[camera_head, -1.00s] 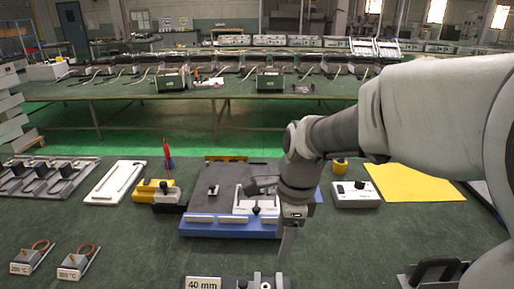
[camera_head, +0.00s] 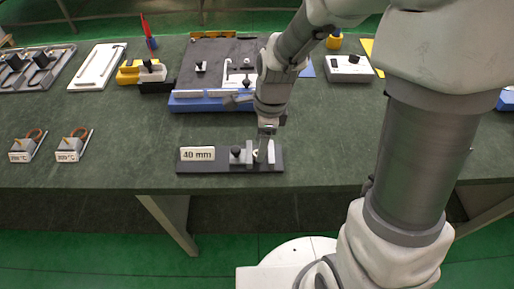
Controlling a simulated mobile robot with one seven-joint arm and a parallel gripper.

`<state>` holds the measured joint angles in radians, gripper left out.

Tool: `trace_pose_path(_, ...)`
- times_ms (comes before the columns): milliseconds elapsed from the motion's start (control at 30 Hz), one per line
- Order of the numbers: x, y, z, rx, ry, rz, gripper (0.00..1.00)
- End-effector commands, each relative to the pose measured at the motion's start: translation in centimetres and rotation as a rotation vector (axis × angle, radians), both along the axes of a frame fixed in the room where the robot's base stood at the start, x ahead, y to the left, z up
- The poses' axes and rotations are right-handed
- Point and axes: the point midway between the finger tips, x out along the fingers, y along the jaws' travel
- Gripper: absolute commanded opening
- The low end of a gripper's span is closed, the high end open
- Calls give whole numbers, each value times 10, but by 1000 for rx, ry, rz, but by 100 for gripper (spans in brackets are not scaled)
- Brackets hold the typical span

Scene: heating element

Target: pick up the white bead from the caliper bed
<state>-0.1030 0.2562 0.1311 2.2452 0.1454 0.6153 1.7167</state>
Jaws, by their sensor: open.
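The caliper bed (camera_head: 215,167) is a dark plate with a "40 mm" label near the front edge of the green table. A block with a black knob and an upright light jaw stand on its right part. A small whitish spot between them, which looks like the white bead (camera_head: 256,154), is partly hidden by my gripper. My gripper (camera_head: 262,154) points down over this part of the bed, with its fingertips at or just above the bead. It is open; whether the fingers touch the bead cannot be told.
A blue-edged fixture (camera_head: 205,103) stands just behind the bed. Two small blocks with orange loops (camera_head: 72,145) stand to the left. A white box with a black knob (camera_head: 349,69) is at the back right. The table right of the bed is clear.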

Motion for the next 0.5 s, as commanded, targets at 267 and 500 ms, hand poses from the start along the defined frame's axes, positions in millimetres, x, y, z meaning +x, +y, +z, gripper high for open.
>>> trace_pose_path(267,3,6,-33,-1,2,0,66)
trace_pose_path(500,3,6,-33,0,0,0,66)
